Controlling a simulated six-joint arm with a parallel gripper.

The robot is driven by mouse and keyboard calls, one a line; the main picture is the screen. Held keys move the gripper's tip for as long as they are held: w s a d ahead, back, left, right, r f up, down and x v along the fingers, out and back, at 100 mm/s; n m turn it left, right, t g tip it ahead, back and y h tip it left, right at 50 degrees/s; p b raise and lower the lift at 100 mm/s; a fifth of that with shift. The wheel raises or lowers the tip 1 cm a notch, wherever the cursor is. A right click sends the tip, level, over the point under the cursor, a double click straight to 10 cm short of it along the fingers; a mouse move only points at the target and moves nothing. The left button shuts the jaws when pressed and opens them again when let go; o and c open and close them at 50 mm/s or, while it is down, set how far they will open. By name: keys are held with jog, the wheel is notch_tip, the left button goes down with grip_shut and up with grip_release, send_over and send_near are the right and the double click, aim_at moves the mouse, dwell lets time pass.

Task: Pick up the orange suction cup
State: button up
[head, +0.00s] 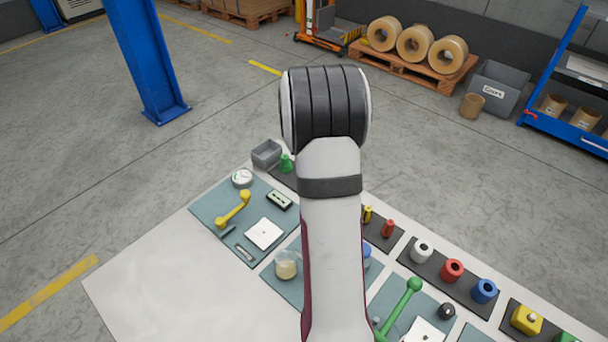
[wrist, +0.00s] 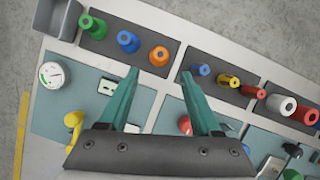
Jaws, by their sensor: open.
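The orange suction cup (wrist: 159,56) stands on a dark mat (wrist: 116,52) at the top of the wrist view, at the right end of a row with a blue cup (wrist: 128,42) and a green cup (wrist: 93,27). My gripper (wrist: 160,73) is open and empty. In the picture, its two teal fingers point toward the orange cup, with the tips just below it, one to each side. I cannot tell its height above the cup. In the head view my arm hides the orange cup and my gripper; the green cup (head: 287,163) shows left of the arm.
Right of it, another dark mat holds small blue (wrist: 201,70), yellow (wrist: 228,81) and red (wrist: 253,92) parts. A grey bin (wrist: 57,18) stands at the left end. A gauge (wrist: 53,75) and a yellow handle (head: 233,208) lie nearby. The table's front left (head: 190,295) is bare.

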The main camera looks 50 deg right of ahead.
jog(key=x, duration=1.1)
jog(key=shift+a, duration=0.1)
grip_shut()
